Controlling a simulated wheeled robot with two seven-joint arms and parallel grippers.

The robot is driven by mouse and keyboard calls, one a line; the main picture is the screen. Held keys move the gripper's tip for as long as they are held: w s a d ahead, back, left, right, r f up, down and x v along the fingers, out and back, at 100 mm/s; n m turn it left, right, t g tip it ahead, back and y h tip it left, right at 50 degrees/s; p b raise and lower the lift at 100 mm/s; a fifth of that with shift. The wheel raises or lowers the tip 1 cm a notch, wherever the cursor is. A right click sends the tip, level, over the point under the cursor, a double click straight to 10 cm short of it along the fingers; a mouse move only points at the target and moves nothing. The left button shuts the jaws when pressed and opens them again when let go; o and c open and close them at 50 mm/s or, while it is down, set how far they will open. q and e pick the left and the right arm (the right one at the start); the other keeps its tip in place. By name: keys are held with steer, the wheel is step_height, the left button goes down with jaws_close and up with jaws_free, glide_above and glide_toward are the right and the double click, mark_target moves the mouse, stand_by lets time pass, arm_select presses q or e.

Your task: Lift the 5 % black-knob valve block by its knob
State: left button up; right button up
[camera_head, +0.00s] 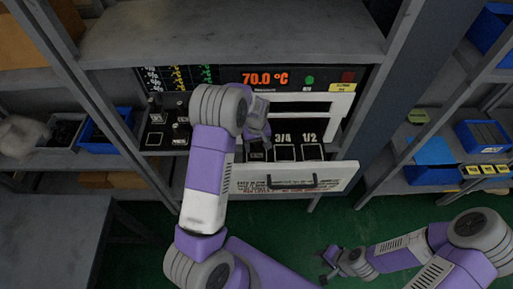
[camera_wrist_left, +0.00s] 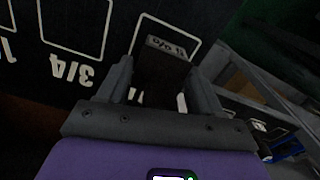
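A dark valve block (camera_wrist_left: 166,46) with a small pale label sits in a white-outlined slot in the left wrist view. The label is too blurred and turned to read surely. In the head view the block is a dark shape (camera_head: 257,154) in the leftmost visible drawer slot, mostly hidden by my arm. My left gripper (camera_wrist_left: 160,88) is over it, its fingers apart on either side of the dark part of the block. Pale floor marks show beside that part, between the fingers. My right gripper (camera_head: 327,265) is low at the right, its fingers apart and empty.
The pulled-out drawer (camera_head: 340,176) has a pale front with a black handle (camera_head: 292,183); its slots marked 3/4 and 1/2 look empty. Several dark valve blocks (camera_head: 180,127) stand on the panel at left. A display (camera_head: 265,78) reads 70.0 °C. Shelf posts flank the drawer.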

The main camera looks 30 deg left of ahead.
arm_select(q)
steer(key=c, duration=0.7)
steer(key=shift+c, duration=0.5)
steer(key=shift+r, duration=0.15)
